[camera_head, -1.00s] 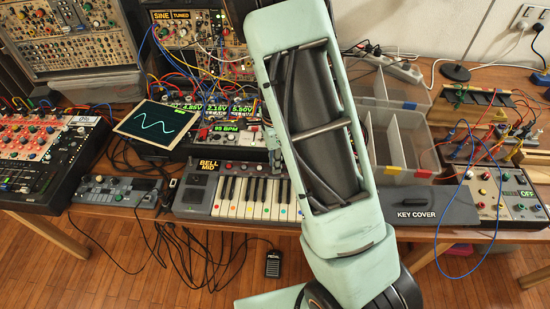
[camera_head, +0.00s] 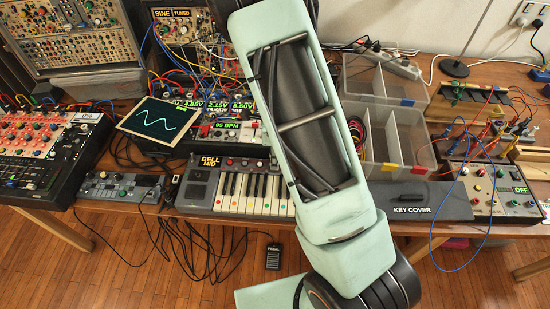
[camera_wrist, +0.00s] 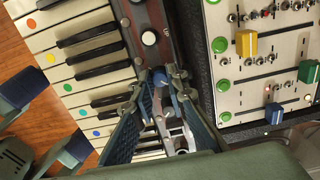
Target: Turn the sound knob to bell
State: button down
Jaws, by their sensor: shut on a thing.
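The small keyboard (camera_head: 197,190) lies on the table left of my arm, its right end hidden behind the arm. Its small display (camera_head: 210,163) shows yellow letters that read BELL over MID. In the wrist view, my gripper (camera_wrist: 166,80) is at the dark control strip along the keys, its fingertips closed around a small knob (camera_wrist: 161,79) with a bluish top. The fingers cover most of that knob, so its pointer cannot be read. A white-topped knob (camera_wrist: 149,38) stands apart, further along the same strip. In the head view my gripper is hidden behind my arm.
The key cover (camera_head: 440,203) lies right of my arm, before clear bins (camera_head: 390,95). A waveform screen (camera_head: 158,122) stands behind the keyboard.

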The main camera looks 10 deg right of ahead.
jog(key=c, duration=2.2)
grip_release()
jog(key=shift+r, duration=0.1)
notch_tip(320, 180, up, 12)
jog(key=shift+f, duration=0.1)
